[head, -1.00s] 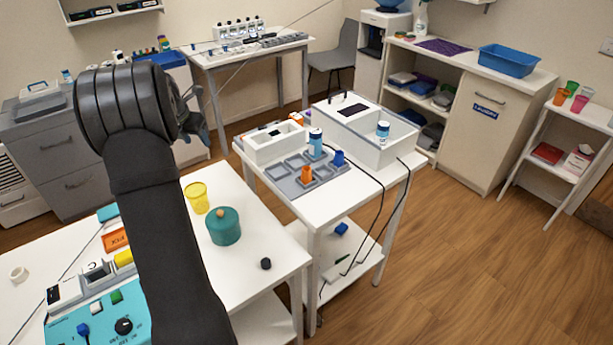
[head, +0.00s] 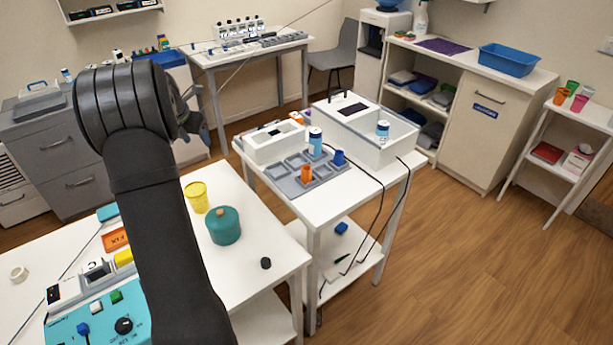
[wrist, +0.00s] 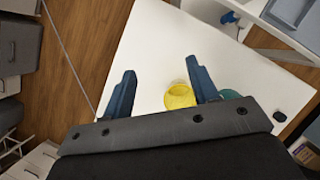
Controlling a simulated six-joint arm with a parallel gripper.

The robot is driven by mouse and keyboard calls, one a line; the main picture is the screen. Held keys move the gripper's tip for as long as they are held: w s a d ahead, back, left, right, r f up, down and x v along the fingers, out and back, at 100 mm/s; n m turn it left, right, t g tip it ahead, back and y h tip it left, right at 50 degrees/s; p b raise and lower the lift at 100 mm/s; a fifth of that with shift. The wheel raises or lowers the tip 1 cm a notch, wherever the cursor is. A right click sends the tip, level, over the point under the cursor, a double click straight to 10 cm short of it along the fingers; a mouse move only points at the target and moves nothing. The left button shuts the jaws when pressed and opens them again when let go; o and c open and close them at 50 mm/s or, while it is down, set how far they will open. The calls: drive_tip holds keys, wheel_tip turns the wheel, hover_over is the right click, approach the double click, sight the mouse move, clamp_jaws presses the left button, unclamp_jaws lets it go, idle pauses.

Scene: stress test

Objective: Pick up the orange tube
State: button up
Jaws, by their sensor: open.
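A small orange tube (head: 306,174) stands in the grey compartment rack (head: 283,183) on the middle white table in the head view. A blue tube (head: 339,158) and a white-and-blue bottle (head: 315,141) stand near it in the rack. My gripper (wrist: 161,66) is open and empty in the wrist view, its two dark blue fingers apart above the floor and the near white table. In the head view my gripper (head: 194,112) is partly hidden behind my arm, to the left of the rack and apart from the orange tube. I cannot make out the orange tube in the wrist view.
A yellow cup (head: 196,197) and a teal lidded pot (head: 223,227) stand on the near table, with a small black cap (head: 266,263). The yellow cup (wrist: 179,97) shows beside the right finger. A white box (head: 366,138) stands behind the rack; dark cables hang right.

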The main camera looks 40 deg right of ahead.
drive_tip(key=s+d+r+m+g, duration=0.1)
drive_tip(key=s+d+r+m, duration=0.35)
drive_tip(key=s+d, duration=0.8)
drive_tip(key=m+g, duration=0.2)
drive_tip(key=m, duration=0.1)
approach(306, 168)
drive_tip(key=s+f, duration=0.1)
drive_tip(key=f, duration=0.1)
drive_tip(key=shift+s+d+f+h, duration=0.15)
drive_tip(key=shift+s+f+h, duration=0.15)
drive_tip(key=shift+s+h, duration=0.1)
drive_tip(key=shift+w+x, duration=0.2)
drive_tip(key=shift+x, duration=1.4)
drive_tip(key=shift+w+x, duration=0.15)
drive_tip(key=shift+x, duration=1.5)
drive_tip(key=c, duration=1)
drive_tip(key=shift+c, duration=0.2)
